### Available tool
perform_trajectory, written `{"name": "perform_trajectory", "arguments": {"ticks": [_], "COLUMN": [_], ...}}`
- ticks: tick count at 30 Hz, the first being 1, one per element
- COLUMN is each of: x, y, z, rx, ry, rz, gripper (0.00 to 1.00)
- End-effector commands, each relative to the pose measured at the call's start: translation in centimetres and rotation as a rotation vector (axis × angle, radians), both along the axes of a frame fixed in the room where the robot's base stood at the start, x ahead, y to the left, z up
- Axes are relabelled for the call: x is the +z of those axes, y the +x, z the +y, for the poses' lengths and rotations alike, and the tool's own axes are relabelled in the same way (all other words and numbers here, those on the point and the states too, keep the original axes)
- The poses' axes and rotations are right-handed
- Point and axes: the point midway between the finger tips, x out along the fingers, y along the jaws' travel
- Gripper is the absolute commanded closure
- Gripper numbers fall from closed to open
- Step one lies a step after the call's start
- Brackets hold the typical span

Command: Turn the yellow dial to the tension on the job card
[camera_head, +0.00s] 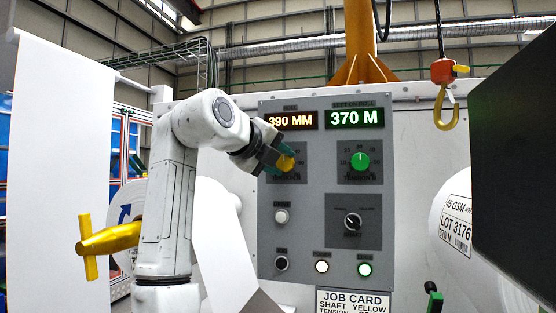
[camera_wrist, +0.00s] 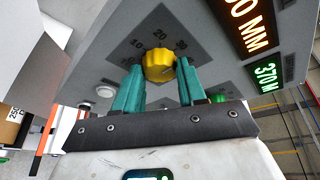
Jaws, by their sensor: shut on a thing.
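The yellow dial (camera_head: 286,162) is on the upper left of the grey control panel (camera_head: 322,250), partly hidden by my gripper (camera_head: 270,158). In the wrist view the dial (camera_wrist: 159,65) shows between the tips of my teal fingers (camera_wrist: 160,85), with scale marks 10, 20 and 30 around it. My gripper is shut on the dial. Its pointer is hard to read, but a dark mark faces the right side in the wrist view. The job card (camera_head: 352,302) is at the bottom of the panel; it reads shaft yellow, and its tension figure is cut off by the frame edge.
A green dial (camera_head: 360,161) sits right of the yellow one. Displays read 390 MM (camera_head: 290,120) and 370 M (camera_head: 355,118). Below are a black selector knob (camera_head: 352,221) and several buttons. A yellow hook (camera_head: 446,105) hangs at right; a white roll (camera_head: 465,225) stands below it.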

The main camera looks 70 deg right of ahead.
Motion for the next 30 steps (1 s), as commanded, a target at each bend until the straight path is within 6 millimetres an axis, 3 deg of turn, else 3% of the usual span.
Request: {"name": "perform_trajectory", "arguments": {"ticks": [1, 2, 9, 20, 30], "x": [-0.3, -0.3, -0.2, 0.1, 1.5], "y": [0.0, 0.0, 0.0, 0.2, 1.5], "z": [-0.1, -0.1, 0.0, 0.8, 6.6], "rx": [-0.001, -0.001, 0.0, 0.001, 0.003], "ry": [0.009, 0.009, 0.004, 0.002, 0.002], "rz": [0.001, 0.001, 0.001, 0.001, 0.001], "gripper": [0.9, 0.57, 0.34, 0.34, 0.34]}}
